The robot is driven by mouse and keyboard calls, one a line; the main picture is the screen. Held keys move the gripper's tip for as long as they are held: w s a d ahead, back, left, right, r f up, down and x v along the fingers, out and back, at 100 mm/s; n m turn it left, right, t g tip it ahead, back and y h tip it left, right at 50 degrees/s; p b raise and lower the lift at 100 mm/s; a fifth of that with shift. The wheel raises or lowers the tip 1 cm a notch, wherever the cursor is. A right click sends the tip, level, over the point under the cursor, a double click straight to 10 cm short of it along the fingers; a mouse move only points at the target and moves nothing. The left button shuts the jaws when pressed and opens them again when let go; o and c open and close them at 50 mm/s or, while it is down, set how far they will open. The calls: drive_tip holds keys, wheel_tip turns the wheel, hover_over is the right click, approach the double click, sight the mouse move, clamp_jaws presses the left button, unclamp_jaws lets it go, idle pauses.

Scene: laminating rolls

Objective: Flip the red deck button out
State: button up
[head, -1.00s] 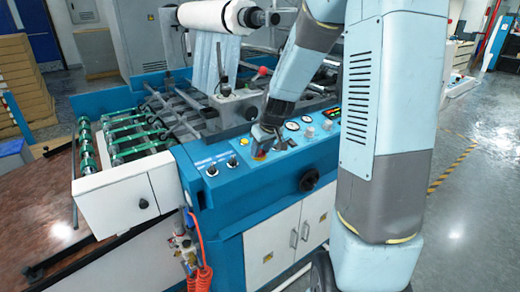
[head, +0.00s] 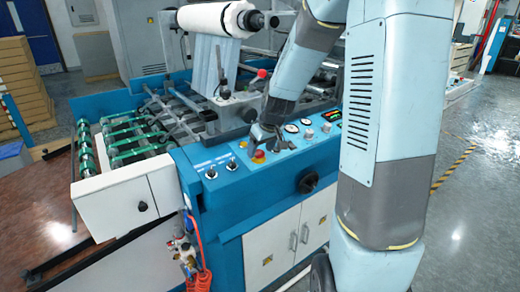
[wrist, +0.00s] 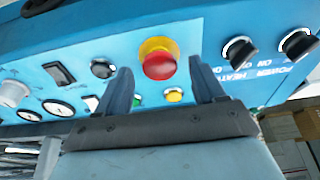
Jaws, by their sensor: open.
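The red deck button (head: 259,154) sits in a yellow collar on the sloping blue control deck of the machine. In the wrist view the red button (wrist: 159,66) shows its round red cap below its yellow collar (wrist: 157,45). My gripper (head: 265,138) is just above and behind the button in the head view. In the wrist view my gripper (wrist: 160,72) is open, with one dark finger on each side of the button's line. The fingers look apart from the cap; the exact depth gap cannot be told.
Black rotary knobs (wrist: 239,50) lie to one side of the button in the wrist view, and a small yellow button (wrist: 174,95) is close by. Gauges (head: 292,127) and a white knob (head: 309,133) line the deck. A lever (head: 222,88) stands behind.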

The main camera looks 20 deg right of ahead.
drive_tip(key=shift+r, duration=0.1)
drive_tip(key=v, duration=1.3)
drive_tip(key=shift+s+r, duration=0.2)
drive_tip(key=s+a+r+m, duration=0.1)
drive_tip(key=s+r, duration=0.2)
drive_tip(key=s, duration=0.8)
drive_tip(key=s+r+m+t+h, duration=0.1)
drive_tip(key=s+r+m, duration=0.1)
drive_tip(key=s, duration=1)
drive_tip(key=shift+a+r+m, duration=0.3)
drive_tip(key=shift+a+r, duration=0.1)
drive_tip(key=shift+r, duration=0.05)
